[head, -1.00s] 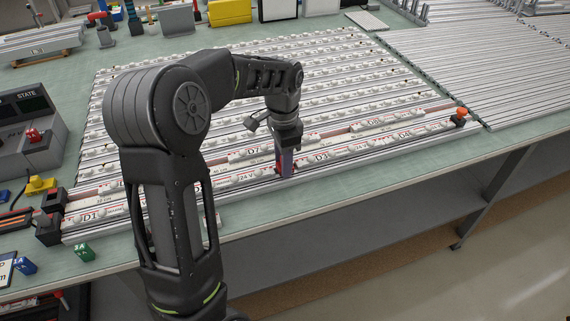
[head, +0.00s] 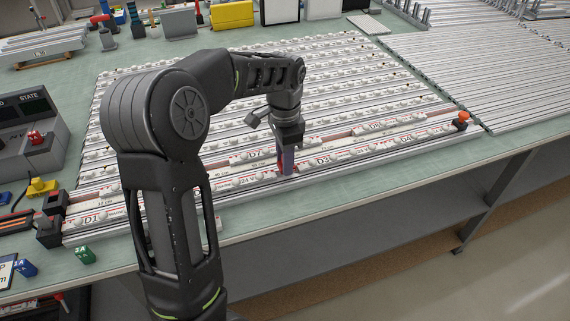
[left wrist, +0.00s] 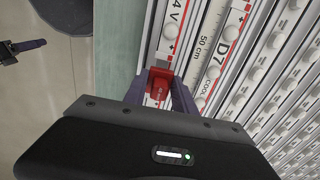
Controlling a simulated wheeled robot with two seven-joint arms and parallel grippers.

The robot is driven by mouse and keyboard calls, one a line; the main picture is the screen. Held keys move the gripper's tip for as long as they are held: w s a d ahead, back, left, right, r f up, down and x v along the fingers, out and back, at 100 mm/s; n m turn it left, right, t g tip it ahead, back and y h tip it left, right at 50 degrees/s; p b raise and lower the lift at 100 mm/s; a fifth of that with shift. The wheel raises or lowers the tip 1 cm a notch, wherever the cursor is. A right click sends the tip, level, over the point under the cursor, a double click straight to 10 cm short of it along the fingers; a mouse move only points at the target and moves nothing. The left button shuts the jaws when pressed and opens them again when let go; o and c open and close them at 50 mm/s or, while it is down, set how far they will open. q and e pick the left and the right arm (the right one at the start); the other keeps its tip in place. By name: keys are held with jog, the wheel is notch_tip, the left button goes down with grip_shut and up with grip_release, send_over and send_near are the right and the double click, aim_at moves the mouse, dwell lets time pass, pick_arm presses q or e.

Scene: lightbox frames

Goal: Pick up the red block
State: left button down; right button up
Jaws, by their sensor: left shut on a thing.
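The red block (left wrist: 158,86) shows in the left wrist view between the two purple-grey fingers of my left gripper (left wrist: 160,92). The gripper is shut on it, over the front strips of the frame rack. In the head view my left gripper (head: 286,160) points down at the rack's front edge, near the D7 and D3 labels. There the block is mostly hidden by the fingers. I cannot tell whether the block touches the strip under it. My right gripper is not in the head view.
White lightbox strips with rows of round lamps (head: 330,100) cover the table middle. A dark control box labelled STATE (head: 30,125) stands at the left. An orange knob (head: 463,116) stands at the rack's right end.

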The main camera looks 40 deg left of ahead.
pick_arm(q)
notch_tip(320, 180, up, 8)
jog(key=shift+r, duration=0.2)
dwell(0.6)
